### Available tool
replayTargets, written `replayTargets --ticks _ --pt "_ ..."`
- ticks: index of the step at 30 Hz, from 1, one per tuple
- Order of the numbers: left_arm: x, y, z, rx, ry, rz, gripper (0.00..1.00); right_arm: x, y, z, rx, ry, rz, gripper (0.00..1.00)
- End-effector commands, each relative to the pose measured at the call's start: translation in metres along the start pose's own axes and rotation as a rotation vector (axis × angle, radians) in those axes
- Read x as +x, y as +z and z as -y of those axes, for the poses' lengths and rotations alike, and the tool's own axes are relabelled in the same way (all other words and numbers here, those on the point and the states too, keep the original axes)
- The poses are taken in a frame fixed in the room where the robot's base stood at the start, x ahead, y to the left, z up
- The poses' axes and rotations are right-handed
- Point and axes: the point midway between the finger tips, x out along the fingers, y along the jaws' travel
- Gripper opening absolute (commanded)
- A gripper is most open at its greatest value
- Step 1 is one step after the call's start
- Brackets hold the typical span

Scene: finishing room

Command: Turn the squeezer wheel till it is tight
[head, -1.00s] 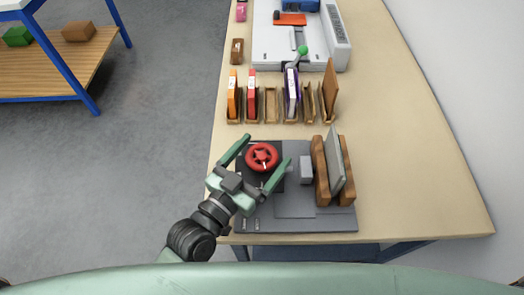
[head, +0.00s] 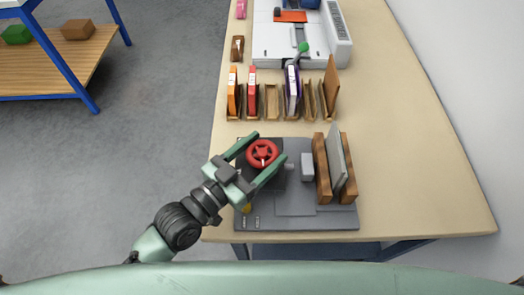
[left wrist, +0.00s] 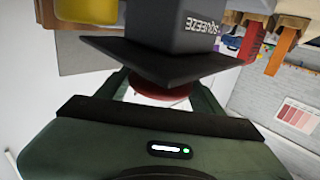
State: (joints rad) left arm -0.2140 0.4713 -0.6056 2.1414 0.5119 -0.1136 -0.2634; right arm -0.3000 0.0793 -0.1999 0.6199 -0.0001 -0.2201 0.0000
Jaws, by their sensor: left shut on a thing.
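The squeezer wheel (head: 263,153) is a red spoked handwheel on the grey squeezer base (head: 285,222) near the table's front left. My left gripper (head: 266,158) has its two green fingers on either side of the wheel and is shut on it. A grey plate (head: 336,158) stands slightly tilted between two brown wooden blocks on the base's right side. My right gripper is not in view.
A row of wooden slots (head: 271,101) with orange, red and purple upright items stands behind the squeezer. A white machine (head: 335,40) is at the back. The table (head: 410,150) is clear on the right. A blue-framed shelf (head: 40,80) stands across the floor at left.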

Motion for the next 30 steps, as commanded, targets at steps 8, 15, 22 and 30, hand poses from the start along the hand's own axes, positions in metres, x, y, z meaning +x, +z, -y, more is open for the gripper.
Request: replayTargets --ticks 8,15,22,30 --pt "0.0 -0.001 0.001 -0.001 0.029 -0.001 0.26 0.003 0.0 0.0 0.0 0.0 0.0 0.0" --pt "0.0 -0.001 0.001 -0.001 0.029 0.0 0.88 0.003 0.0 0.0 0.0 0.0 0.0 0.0" --pt "0.0 -0.001 0.001 -0.001 0.028 0.0 0.88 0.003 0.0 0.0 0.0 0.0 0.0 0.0" --pt "-0.021 0.003 0.001 -0.001 0.029 0.005 0.88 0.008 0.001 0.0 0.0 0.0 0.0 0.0"
